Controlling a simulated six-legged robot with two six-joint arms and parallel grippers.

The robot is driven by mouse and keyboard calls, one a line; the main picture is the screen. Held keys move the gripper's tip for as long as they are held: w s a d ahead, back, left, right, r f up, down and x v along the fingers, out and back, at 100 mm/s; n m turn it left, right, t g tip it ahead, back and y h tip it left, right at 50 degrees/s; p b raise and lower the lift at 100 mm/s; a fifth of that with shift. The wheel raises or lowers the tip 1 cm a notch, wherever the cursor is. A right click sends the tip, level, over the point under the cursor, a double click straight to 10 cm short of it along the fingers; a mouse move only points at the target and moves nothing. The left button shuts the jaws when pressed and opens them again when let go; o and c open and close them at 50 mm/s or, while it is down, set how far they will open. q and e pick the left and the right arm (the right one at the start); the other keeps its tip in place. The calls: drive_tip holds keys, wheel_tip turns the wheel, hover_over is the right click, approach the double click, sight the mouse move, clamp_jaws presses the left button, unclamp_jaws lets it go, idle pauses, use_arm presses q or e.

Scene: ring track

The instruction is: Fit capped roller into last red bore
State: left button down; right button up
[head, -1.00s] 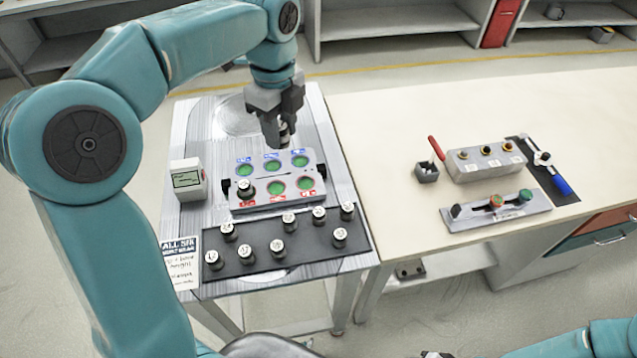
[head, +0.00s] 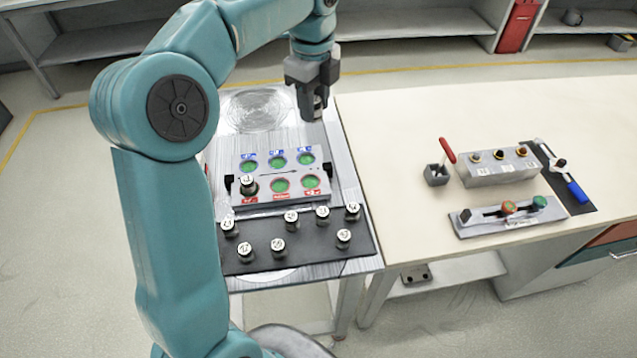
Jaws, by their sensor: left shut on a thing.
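The grey bore block (head: 240,160) has a back row of blue-marked bores and a front row of red-marked bores. A capped roller (head: 248,185) stands at the left red bore. The middle red bore (head: 280,185) and right red bore (head: 310,182) show green and look empty, as do the blue-marked bores. My left gripper (head: 313,108) is shut on a roller (head: 313,114), mostly hidden by the jaws. It hangs above the metal table, behind the block's right end and apart from it. My right gripper is not in view.
Several capped rollers (head: 278,247) stand on a black mat (head: 310,245) in front of the block. My left arm covers the mat's left end.

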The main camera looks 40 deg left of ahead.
use_arm(q)
drive_tip(key=shift+s+a+f, duration=0.2)
drive_tip(key=shift+a+f, duration=0.35)
drive_tip(key=shift+f, duration=0.25)
drive_tip(key=b, duration=0.1)
hover_over(311, 183)
wheel_tip(311, 183, down, 14)
drive_tip(key=shift+s+f, duration=0.1)
drive_tip(key=shift+f, duration=0.1)
wheel_tip(311, 183, down, 5)
drive_tip(key=shift+f, duration=0.1)
drive_tip(key=c, duration=0.7)
unclamp_jaws()
drive_tip(key=shift+f, duration=0.1)
